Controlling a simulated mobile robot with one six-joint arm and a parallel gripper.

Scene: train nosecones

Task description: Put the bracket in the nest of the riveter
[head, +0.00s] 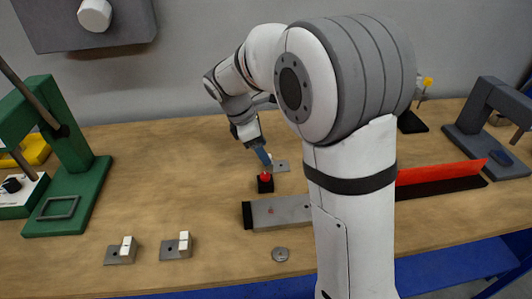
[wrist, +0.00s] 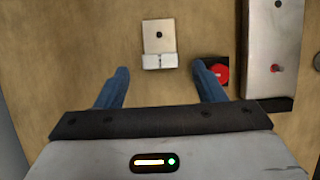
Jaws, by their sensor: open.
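A flat grey metal bracket (wrist: 159,35) with a dark hole and a pale upright end (wrist: 159,62) lies on the bench, just beyond and between my fingertips in the wrist view. In the head view this bracket (head: 282,166) is just right of my fingertips. My gripper (wrist: 161,84) is open and empty; in the head view it (head: 264,158) points down. Two similar brackets (head: 120,257) (head: 174,252) lie at the front left. A green press (head: 72,160) at the left has a rectangular frame (head: 58,208) on its base; I cannot tell whether this is the riveter's nest.
A red button on a black box (head: 265,185) is close by my right finger in the wrist view (wrist: 220,73). A grey bar fixture (head: 275,212) lies in front. A dark machine (head: 490,125) and red strip (head: 440,172) are right. The left-middle bench is clear.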

